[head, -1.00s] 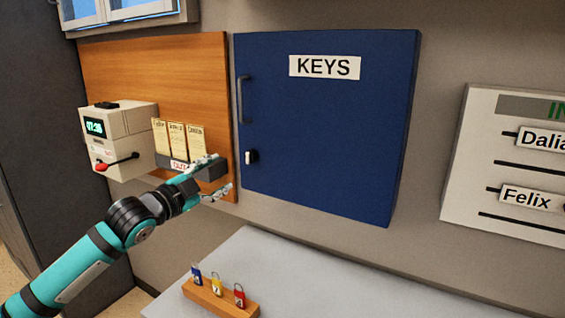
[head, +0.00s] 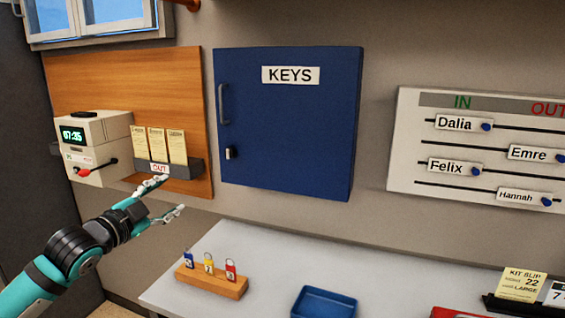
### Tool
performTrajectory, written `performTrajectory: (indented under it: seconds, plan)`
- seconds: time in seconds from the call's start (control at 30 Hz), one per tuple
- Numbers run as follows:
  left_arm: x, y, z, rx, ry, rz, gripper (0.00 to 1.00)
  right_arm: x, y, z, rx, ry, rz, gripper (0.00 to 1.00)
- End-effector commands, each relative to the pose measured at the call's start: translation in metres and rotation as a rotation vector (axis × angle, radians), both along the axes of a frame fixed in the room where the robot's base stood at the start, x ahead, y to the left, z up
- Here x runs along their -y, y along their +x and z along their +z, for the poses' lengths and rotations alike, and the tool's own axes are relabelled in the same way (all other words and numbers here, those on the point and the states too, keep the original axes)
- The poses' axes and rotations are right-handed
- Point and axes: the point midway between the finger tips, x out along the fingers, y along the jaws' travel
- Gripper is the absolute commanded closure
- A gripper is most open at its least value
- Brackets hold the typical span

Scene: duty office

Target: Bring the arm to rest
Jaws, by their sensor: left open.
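My left arm comes in from the lower left in the head view. My left gripper (head: 172,202) is open with nothing between its fingers. It is in front of the wall, just below the card rack (head: 188,168) marked OUT, which holds three yellow cards. From this view I cannot tell whether a fingertip touches the rack. My right gripper is not in view.
A time clock (head: 92,148) is left of the rack. A blue KEYS cabinet (head: 285,130), shut, hangs at centre. An IN/OUT board (head: 410,150) hangs right.

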Motion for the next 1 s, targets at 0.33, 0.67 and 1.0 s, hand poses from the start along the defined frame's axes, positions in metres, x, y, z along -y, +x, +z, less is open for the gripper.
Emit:
performTrajectory:
  seconds: [0.33,0.67,1.0]
  plan:
    - [0.027,-0.014,-0.057,-0.119,-0.027,-0.008,0.44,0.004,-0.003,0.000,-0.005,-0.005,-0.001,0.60]
    - [0.072,-0.070,-0.171,-0.385,-0.103,0.022,0.44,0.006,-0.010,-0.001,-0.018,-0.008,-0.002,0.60]
    - [0.087,-0.236,-0.323,-0.903,-0.303,0.309,0.44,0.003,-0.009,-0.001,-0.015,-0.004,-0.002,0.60]
